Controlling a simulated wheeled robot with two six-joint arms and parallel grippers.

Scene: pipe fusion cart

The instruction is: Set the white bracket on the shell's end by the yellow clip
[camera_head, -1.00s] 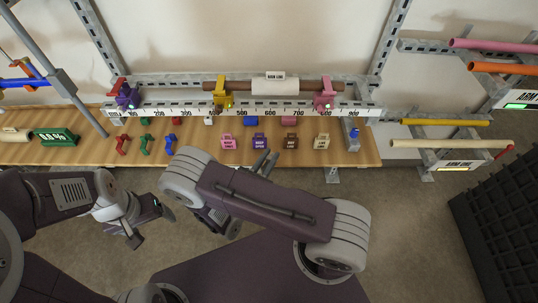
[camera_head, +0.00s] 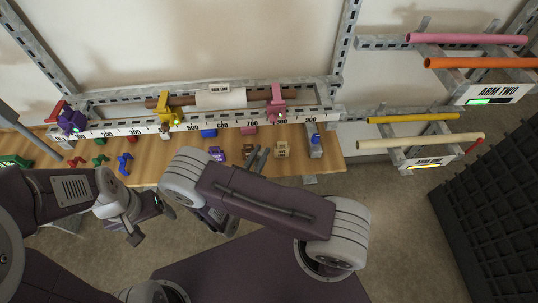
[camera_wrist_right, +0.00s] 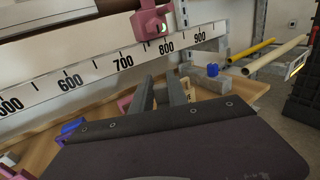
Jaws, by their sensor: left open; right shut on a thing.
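The small white bracket (camera_head: 165,131) sits on the wooden shelf below the yellow clip (camera_head: 168,112); a white piece (camera_wrist_right: 8,160) also shows at the lower left of the right wrist view. The white shell (camera_head: 220,98) lies around the brown pipe, its left end near the yellow clip. My right gripper (camera_head: 258,158) is over the shelf by the brown bracket (camera_head: 247,149). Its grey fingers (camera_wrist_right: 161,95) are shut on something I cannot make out. My left gripper (camera_head: 148,217) is open and empty, in front of the shelf at left.
The numbered rail (camera_head: 190,127) runs along the shelf's back, with a pink clip (camera_head: 276,103) and a purple clip (camera_head: 72,121). Pipe racks and a dark crate (camera_head: 490,200) are at right.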

